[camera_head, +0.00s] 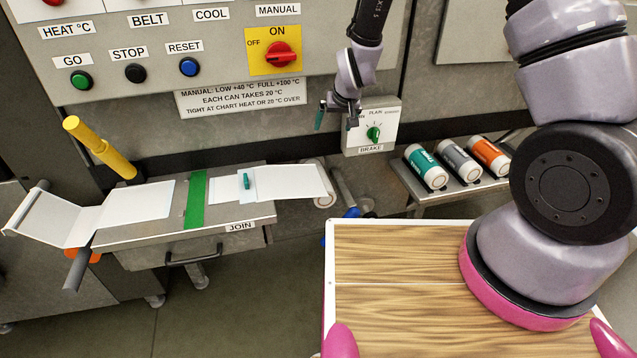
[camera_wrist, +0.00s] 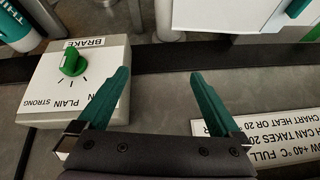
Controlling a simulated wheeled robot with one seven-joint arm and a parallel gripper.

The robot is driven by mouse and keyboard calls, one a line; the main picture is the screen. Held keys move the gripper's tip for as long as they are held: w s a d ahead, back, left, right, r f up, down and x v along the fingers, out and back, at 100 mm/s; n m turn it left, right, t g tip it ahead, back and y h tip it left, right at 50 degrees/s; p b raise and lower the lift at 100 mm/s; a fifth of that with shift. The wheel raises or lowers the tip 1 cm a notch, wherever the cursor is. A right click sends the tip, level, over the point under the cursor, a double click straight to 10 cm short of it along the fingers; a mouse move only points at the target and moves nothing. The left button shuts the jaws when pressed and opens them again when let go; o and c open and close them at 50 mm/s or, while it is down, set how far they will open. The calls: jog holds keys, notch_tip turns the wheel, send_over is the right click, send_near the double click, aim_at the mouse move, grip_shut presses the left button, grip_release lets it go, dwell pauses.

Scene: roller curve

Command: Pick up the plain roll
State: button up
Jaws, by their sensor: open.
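Three rolls with white ends lie side by side on a rack at the right in the head view: a teal one (camera_head: 427,167), a grey one (camera_head: 459,162) and an orange one (camera_head: 490,156). Their labels are too small to read there, so I cannot tell which is plain. The teal roll (camera_wrist: 18,25) is partly in the wrist view's top left corner, with lettering that seems to start "THI". My gripper (camera_head: 336,119) is open and empty, left of the rack near the brake box. Its teal fingers (camera_wrist: 160,78) stand apart in the wrist view.
The brake box (camera_head: 385,133) with a green knob stands right beside my gripper and left of the rolls; it also fills the wrist view's left (camera_wrist: 80,90). A join table (camera_head: 225,225) carries white web. A wood-topped surface (camera_head: 400,300) lies in front.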

jog(key=n, duration=0.2)
send_near(319, 176)
jog(key=shift+w+a+f+h, duration=0.25)
jog(key=shift+w+f+h, duration=0.05)
jog(key=shift+w+f, duration=0.4)
jog(key=x, duration=0.5)
jog(key=shift+s+a+f, duration=0.15)
jog(key=shift+f, duration=0.25)
jog(key=x, duration=0.5)
jog(key=shift+f, duration=0.35)
jog(key=shift+c, duration=0.3)
grip_shut()
